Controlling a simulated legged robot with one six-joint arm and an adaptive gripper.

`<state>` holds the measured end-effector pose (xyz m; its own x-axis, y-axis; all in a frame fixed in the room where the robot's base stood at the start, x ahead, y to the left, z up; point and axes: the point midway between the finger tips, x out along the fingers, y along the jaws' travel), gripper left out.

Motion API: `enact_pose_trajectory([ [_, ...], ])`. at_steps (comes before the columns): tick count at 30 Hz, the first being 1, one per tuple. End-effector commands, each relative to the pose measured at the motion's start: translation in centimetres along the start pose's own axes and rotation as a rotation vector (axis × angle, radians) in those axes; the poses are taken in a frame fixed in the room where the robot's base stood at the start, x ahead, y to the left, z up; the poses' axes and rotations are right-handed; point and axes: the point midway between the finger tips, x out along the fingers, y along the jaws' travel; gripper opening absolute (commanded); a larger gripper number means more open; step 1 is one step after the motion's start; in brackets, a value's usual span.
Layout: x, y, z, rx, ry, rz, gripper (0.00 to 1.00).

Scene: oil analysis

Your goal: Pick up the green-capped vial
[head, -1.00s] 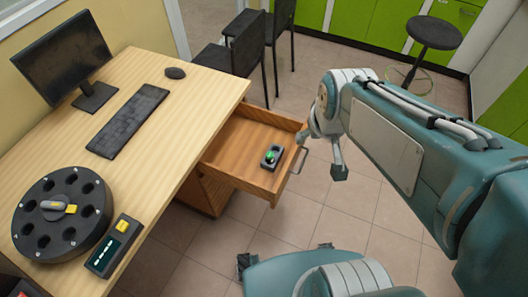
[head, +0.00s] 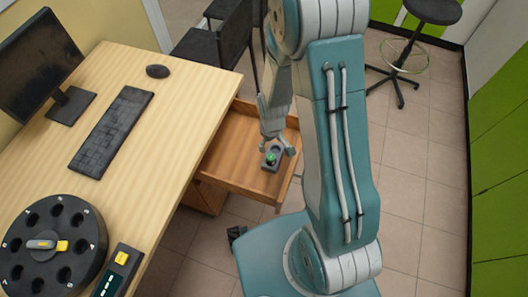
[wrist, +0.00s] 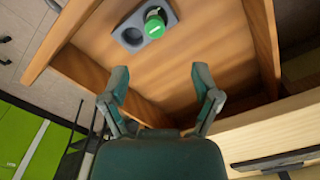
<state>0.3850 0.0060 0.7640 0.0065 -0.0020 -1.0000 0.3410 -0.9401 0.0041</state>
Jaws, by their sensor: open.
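The green-capped vial (head: 271,158) stands in a small dark holder (head: 270,166) inside the open desk drawer (head: 232,171). In the wrist view the green cap (wrist: 154,27) fills the right one of the holder's two round sockets, and the left socket is empty. My gripper (head: 277,149) is over the drawer, close to the vial in the head view. In the wrist view my gripper (wrist: 160,84) has its two fingers spread apart with nothing between them, and the vial lies beyond the fingertips. The vial's lower body is hidden in the holder.
The wooden desk (head: 190,105) carries a monitor (head: 35,60), a keyboard (head: 111,132), a mouse (head: 157,71), a round black carousel (head: 45,275) and a small device with a display (head: 118,270). The drawer walls surround the holder. A stool (head: 410,55) and black chair (head: 215,55) stand behind.

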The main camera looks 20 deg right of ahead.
Motion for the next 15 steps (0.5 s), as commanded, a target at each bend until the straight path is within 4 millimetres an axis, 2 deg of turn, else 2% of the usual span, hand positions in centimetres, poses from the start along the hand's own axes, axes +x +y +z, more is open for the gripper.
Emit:
enact_pose_trajectory([
  [5, 1.5, 0.0, 0.3, -0.007, -0.011, -0.004, 0.8],
  [15, 6.0, 0.0, 0.2, -0.006, -0.011, -0.004, 0.8],
])
